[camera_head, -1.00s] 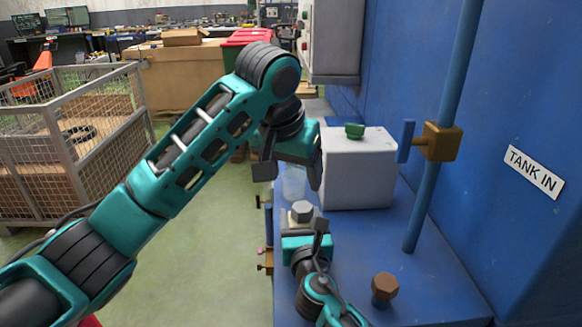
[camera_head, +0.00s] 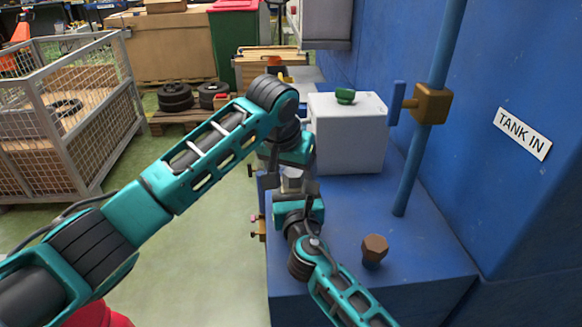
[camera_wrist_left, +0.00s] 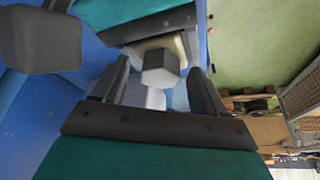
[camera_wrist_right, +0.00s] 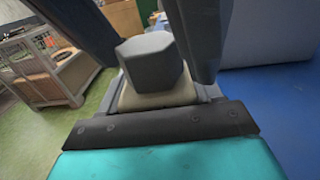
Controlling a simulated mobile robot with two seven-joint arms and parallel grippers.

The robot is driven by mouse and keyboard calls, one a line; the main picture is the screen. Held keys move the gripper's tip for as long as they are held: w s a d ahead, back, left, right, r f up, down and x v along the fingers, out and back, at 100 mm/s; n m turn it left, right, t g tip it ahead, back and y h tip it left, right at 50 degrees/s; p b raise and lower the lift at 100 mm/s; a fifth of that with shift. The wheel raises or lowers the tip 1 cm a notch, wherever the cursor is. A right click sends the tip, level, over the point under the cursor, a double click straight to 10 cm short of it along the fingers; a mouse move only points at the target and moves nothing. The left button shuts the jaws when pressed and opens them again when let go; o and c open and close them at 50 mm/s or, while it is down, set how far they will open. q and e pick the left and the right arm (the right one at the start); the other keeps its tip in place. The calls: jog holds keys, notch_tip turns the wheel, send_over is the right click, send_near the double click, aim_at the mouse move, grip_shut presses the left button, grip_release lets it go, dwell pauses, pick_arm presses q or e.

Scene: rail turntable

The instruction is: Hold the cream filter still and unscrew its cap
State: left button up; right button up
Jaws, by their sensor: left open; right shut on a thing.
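The cream filter (camera_wrist_right: 155,95) stands upright with a grey six-sided cap (camera_wrist_right: 152,62) on top. The cap shows between the left fingers in the left wrist view (camera_wrist_left: 160,68) and small in the head view (camera_head: 291,172). My right gripper (camera_wrist_right: 160,103) is shut on the cream body below the cap. My left gripper (camera_wrist_left: 160,88) is open, pointing down from above, one finger on each side of the cap with gaps visible. In the head view the arms hide most of the filter body.
A white box (camera_head: 345,140) with a green knob (camera_head: 345,96) stands behind the filter on the blue bench (camera_head: 330,265). A brown six-sided knob (camera_head: 374,250) is at front right. A blue pipe (camera_head: 420,150) with a brass valve (camera_head: 432,104) rises at right.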

pick_arm(q)
jog(key=c, duration=1.2)
jog(key=n, duration=0.1)
jog(key=n+y, duration=0.1)
jog(key=n, duration=0.2)
jog(key=shift+d+n+y, duration=0.25)
jog(key=shift+n+y, duration=0.15)
jog(key=shift+n+t, duration=0.3)
jog(key=shift+n, duration=0.3)
jog(key=shift+y, duration=0.3)
jog(key=n+y, duration=0.1)
jog(key=n, duration=0.2)
jog(key=shift+d, duration=0.2)
jog(key=n+y, duration=0.1)
jog(key=n, duration=0.2)
jog(key=shift+g, duration=0.4)
jog(key=o, duration=1.2)
jog(key=shift+o, duration=0.4)
